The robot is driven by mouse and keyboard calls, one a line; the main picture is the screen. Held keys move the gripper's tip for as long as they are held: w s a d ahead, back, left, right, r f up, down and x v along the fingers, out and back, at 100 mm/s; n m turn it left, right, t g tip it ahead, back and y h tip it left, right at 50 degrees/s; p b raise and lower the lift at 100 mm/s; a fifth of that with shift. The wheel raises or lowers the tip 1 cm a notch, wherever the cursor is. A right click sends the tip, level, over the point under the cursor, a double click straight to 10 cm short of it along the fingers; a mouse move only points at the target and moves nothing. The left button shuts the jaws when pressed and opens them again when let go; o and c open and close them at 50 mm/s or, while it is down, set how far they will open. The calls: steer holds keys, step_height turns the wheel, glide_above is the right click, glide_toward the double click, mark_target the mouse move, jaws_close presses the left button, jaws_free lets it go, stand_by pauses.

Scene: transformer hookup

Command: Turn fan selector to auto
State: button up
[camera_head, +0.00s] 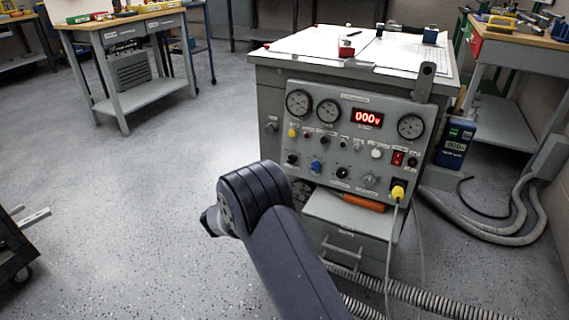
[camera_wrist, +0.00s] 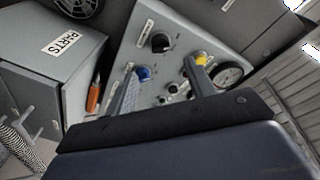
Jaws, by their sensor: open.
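The grey control panel (camera_head: 345,140) carries a lower row of knobs: a black knob (camera_head: 292,158), a blue knob (camera_head: 315,166), another black knob (camera_head: 342,172) and a grey knob (camera_head: 369,180). The labels are too small to read, so I cannot tell which is the fan selector or its setting. In the wrist view the panel is tilted and shows a black knob (camera_wrist: 160,42), a blue knob (camera_wrist: 144,73) and a yellow one (camera_wrist: 201,58). My gripper (camera_wrist: 159,68) is open and empty, with its fingers pointing toward the panel. The blue knob shows beside the left fingertip; contact is unclear.
A red display (camera_head: 367,118) reads 000v among round gauges. A yellow plug (camera_head: 398,192) with a hanging cable sits at the panel's lower right. An orange-handled tool (camera_head: 364,203) lies on the drawer unit below. Corrugated hoses (camera_head: 480,225) lie right.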

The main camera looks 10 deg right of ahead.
mark_target(289, 162)
steer(key=b+x, duration=0.3)
steer(key=x, duration=0.5)
steer(key=shift+w+d+f, duration=0.15)
steer(key=shift+w+d, duration=0.1)
steer(key=shift+d, duration=0.1)
steer(key=shift+w+d, duration=0.4)
steer(key=shift+c, duration=0.4)
steer(key=c, duration=0.9)
